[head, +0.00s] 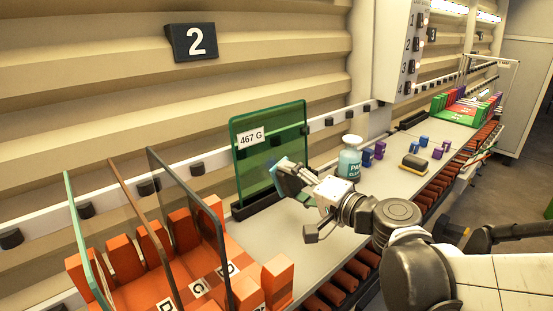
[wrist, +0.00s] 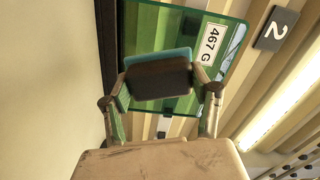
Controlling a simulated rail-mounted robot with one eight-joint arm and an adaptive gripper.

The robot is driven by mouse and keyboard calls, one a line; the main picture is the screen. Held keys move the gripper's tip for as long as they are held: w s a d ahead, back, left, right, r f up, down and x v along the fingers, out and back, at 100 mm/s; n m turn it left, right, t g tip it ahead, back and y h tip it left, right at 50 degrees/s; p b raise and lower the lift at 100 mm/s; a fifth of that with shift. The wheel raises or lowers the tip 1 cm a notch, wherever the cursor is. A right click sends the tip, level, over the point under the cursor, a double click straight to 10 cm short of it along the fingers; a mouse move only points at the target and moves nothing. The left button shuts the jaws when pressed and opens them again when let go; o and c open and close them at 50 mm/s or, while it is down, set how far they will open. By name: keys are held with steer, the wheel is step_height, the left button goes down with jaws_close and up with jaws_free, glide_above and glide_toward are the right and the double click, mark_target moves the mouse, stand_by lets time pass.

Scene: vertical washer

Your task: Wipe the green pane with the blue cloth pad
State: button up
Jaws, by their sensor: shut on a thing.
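The green pane (head: 270,120) stands upright in a dark base (head: 256,208) by the wall, with a white label reading 467 G. My gripper (head: 284,176) is shut on the blue cloth pad (head: 280,164), in front of the pane's lower right part. In the wrist view, the pad's dark backing (wrist: 160,82) sits between both fingers, with a blue edge showing above it. The green pane (wrist: 140,22) is right behind the pad there. I cannot tell whether the pad touches the glass; its wiping face is hidden.
An orange rack (head: 190,268) with several upright panes stands at left. A PANE CLEANER-type bottle (head: 349,160) stands right of my gripper, near small purple and blue blocks (head: 380,149).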

mark_target(263, 168)
steer(key=shift+b+x, duration=0.8)
steer(key=shift+x, duration=1.65)
steer(key=shift+b+x, duration=0.35)
steer(key=shift+x, duration=0.7)
steer(key=shift+d, duration=0.1)
steer(key=w+d+b, duration=0.1)
steer(key=w+d, duration=0.1)
steer(key=d, duration=0.1)
steer(key=shift+w, duration=0.25)
steer(key=shift+a, duration=0.1)
steer(key=shift+s+a, duration=0.55)
steer(key=shift+a, duration=0.25)
steer(key=shift+s+a, duration=0.6)
steer(key=shift+a, duration=0.2)
steer(key=shift+c, duration=0.5)
steer(key=shift+s+d, duration=0.1)
steer(key=shift+s, duration=0.05)
